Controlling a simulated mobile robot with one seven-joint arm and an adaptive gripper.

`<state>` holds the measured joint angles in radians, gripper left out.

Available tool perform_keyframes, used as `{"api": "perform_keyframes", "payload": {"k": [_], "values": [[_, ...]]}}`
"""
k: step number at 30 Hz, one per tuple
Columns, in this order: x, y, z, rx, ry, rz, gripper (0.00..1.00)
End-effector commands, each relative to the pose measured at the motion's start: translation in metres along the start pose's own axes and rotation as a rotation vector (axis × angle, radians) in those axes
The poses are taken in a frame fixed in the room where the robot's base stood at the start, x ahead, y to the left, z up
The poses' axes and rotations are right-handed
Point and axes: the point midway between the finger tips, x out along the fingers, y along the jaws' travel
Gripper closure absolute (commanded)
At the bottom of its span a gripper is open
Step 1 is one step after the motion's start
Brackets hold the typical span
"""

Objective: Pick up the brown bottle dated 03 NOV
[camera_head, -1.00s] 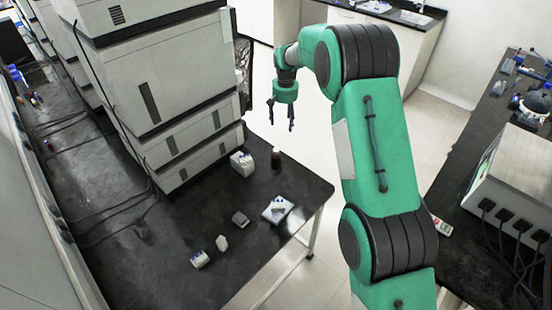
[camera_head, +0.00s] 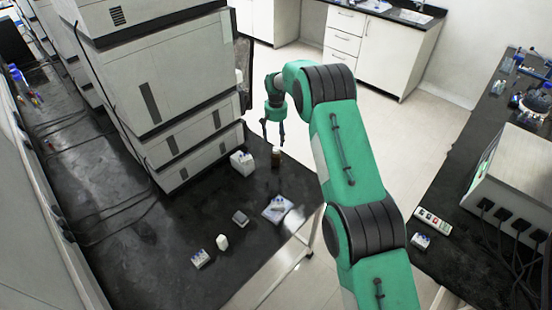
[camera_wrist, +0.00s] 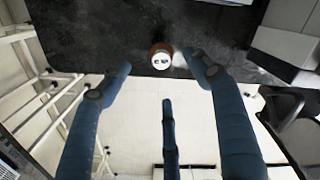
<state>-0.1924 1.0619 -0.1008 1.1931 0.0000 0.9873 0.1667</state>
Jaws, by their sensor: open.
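A small brown bottle (camera_head: 276,157) stands upright on the dark bench, near its right edge, in the head view. In the wrist view the bottle (camera_wrist: 161,57) shows from above, with a white cap bearing dark marks too small to read; I cannot confirm the date. My gripper (camera_head: 273,134) hangs above and behind the bottle in the head view, apart from it. In the wrist view my gripper (camera_wrist: 160,75) has its fingers spread wide and empty, with the bottle beyond the gap between the upper fingertips.
Stacked grey instruments (camera_head: 190,100) rise just left of the bottle. A white box (camera_head: 242,163) stands close beside it. A second bench (camera_head: 455,230) stands at right.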

Motion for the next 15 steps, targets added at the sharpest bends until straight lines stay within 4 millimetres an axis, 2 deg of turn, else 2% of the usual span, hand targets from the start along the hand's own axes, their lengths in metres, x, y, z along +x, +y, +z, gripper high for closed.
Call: {"api": "perform_keyframes", "payload": {"k": [8, 15], "values": [[0.019, 0.000, 0.000, 0.000, 0.000, 0.000, 0.37], [0.056, 0.000, 0.001, 0.000, -0.002, 0.000, 0.37]]}}
